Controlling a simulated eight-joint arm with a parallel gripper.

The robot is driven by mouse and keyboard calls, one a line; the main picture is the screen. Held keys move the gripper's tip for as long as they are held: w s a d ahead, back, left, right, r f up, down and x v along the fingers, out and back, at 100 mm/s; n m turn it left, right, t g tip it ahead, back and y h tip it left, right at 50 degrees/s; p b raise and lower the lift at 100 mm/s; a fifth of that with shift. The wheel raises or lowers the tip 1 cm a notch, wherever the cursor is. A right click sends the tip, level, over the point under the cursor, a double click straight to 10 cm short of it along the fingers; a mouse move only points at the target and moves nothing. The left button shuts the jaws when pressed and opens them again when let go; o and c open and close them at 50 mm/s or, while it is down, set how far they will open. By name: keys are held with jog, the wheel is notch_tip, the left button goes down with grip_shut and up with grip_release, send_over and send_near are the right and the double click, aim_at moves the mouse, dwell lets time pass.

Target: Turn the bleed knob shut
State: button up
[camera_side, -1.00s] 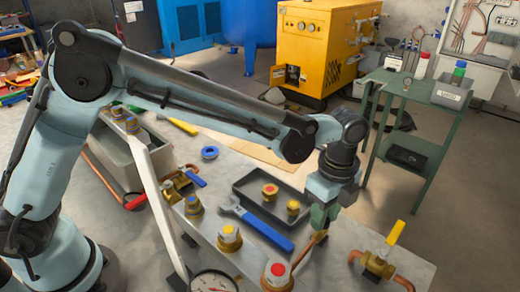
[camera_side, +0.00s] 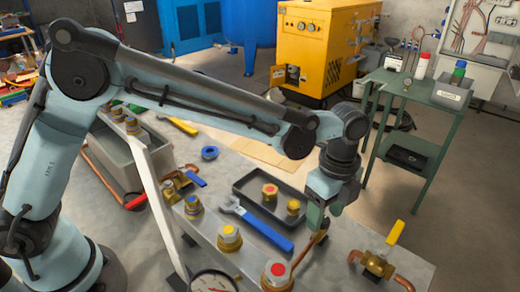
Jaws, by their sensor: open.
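I cannot tell from the picture which is the bleed knob. My gripper (camera_side: 316,228) points down over the right part of the bench, right of the tray and up and right of the red-capped knob. It is open and touches none of these knobs. A copper pipe behind its fingertips is partly hidden.
A dark tray (camera_side: 237,190) holds a red-capped brass fitting (camera_side: 269,193) and a smaller one (camera_side: 293,207). A blue-handled wrench (camera_side: 265,231) lies before it. A yellow-levered valve (camera_side: 379,258) stands right of my gripper. A round gauge (camera_side: 213,282) is at the front edge.

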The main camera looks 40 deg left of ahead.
aim_at(326, 218)
notch_tip(326, 218, up, 12)
jog(key=shift+w+f, duration=0.2)
jog(key=shift+f, duration=0.05)
dwell(0.3)
jog(key=s+a+r+n+t+h, duration=0.1)
jog(key=s+a+n+t, duration=0.1)
jog(key=a+n, duration=0.4)
jog(key=s+a+r+n+t, duration=0.15)
jog(key=a+n, duration=0.25)
jog(key=a, duration=0.5)
jog(key=s+a+f+n+t+y, duration=0.1)
jog(key=s+a+f+n+t, duration=0.3)
jog(key=s+a+f+n, duration=0.2)
jog(key=s+a+n, duration=0.2)
jog(key=a+n, duration=0.1)
jog(key=n, duration=0.1)
jog(key=shift+a, duration=0.3)
jog(key=shift+s, duration=0.1)
